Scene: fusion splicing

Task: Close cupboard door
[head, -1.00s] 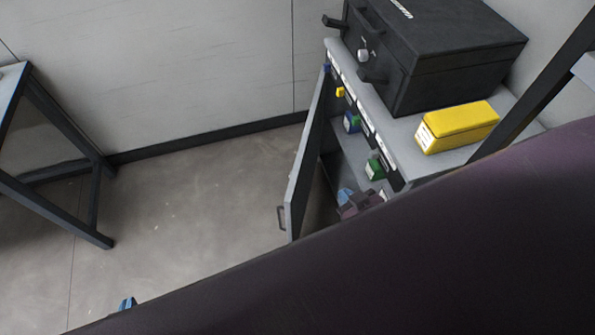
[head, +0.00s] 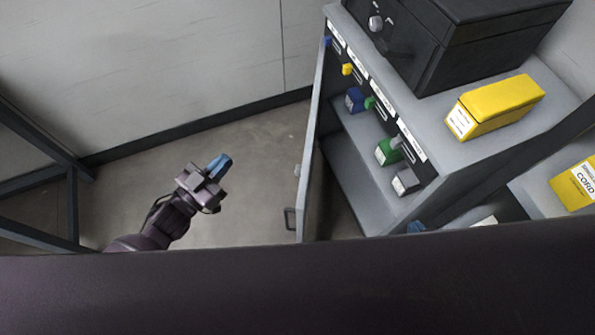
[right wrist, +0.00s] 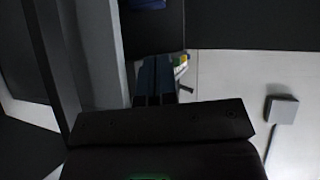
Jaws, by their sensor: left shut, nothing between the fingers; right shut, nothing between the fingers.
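The grey cupboard door (head: 311,160) stands open in the head view, seen nearly edge-on, with its dark handle (head: 289,218) near the lower end. The cupboard (head: 375,185) is to its right, its inside exposed. My left gripper (head: 221,163) is shut and empty over the floor, left of the door and apart from it. Only the blue tip of my right gripper (head: 416,227) shows, at the cupboard's near front; my dark arm or body hides the rest. In the right wrist view its dark blue fingers (right wrist: 155,80) are together and empty.
Blue, green and grey items (head: 386,151) sit along the cupboard front under labels. A black case (head: 470,45) and a yellow box (head: 500,105) stand on top. Another yellow box (head: 578,187) is at right. Floor (head: 260,150) left of the door is clear.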

